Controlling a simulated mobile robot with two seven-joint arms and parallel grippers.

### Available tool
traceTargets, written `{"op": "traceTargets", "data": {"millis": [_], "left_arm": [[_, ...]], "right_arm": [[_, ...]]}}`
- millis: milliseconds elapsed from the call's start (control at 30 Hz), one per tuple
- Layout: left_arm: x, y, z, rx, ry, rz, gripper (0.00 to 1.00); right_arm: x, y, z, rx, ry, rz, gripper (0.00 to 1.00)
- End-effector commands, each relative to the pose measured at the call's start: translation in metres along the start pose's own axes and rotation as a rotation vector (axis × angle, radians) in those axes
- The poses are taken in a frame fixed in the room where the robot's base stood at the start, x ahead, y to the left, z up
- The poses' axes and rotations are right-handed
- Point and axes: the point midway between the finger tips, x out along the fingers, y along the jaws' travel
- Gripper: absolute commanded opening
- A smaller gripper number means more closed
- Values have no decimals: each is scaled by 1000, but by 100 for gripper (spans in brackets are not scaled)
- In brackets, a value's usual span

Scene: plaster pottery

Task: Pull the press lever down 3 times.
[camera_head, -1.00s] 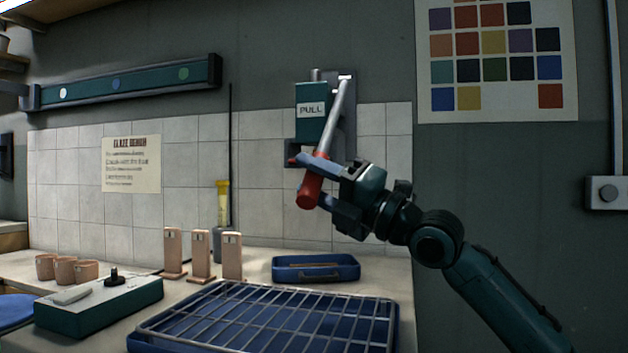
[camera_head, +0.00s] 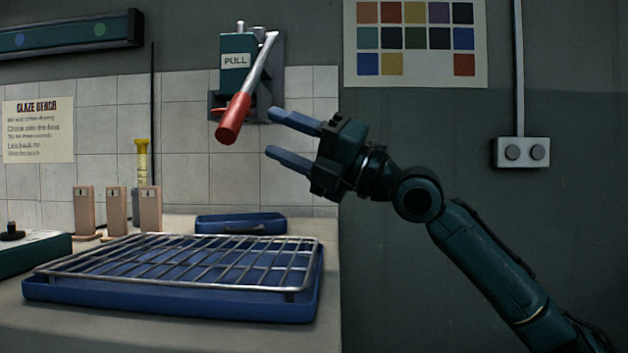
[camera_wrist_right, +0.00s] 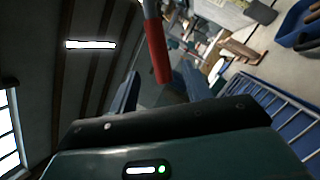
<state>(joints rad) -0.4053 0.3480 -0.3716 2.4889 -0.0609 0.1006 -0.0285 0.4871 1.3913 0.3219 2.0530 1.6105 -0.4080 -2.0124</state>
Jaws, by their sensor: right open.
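The press lever (camera_head: 248,90) is a silver rod with a red grip, slanting down and left from a wall bracket that carries a teal box (camera_head: 236,60) marked PULL. My right gripper (camera_head: 272,133) is open, with its blue fingers pointing left. It is empty and sits just right of the red grip, apart from it. In the right wrist view the lever's red grip (camera_wrist_right: 161,61) hangs beyond the open fingers. My left gripper is not in view.
A wire rack over a blue tray (camera_head: 170,297) covers the bench front. A smaller blue tray (camera_head: 240,224) and several tan upright blocks (camera_head: 150,208) stand behind it. The wall outlet (camera_head: 522,152) is at the right.

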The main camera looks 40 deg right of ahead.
Motion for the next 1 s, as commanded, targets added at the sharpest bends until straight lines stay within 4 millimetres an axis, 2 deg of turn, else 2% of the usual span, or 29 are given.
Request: {"op": "traceTargets", "data": {"millis": [100,300,767,867,967,1000], "left_arm": [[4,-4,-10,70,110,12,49],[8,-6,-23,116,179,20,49],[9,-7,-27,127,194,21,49],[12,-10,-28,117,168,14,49],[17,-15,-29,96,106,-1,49],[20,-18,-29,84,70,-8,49]], "right_arm": [[-21,-4,-2,6,-3,8,49],[-39,0,0,3,-1,4,49],[-44,1,3,3,-6,4,49],[-41,10,25,21,-74,37,49],[-40,30,77,55,-228,132,49],[-42,42,102,66,-303,192,49]]}}
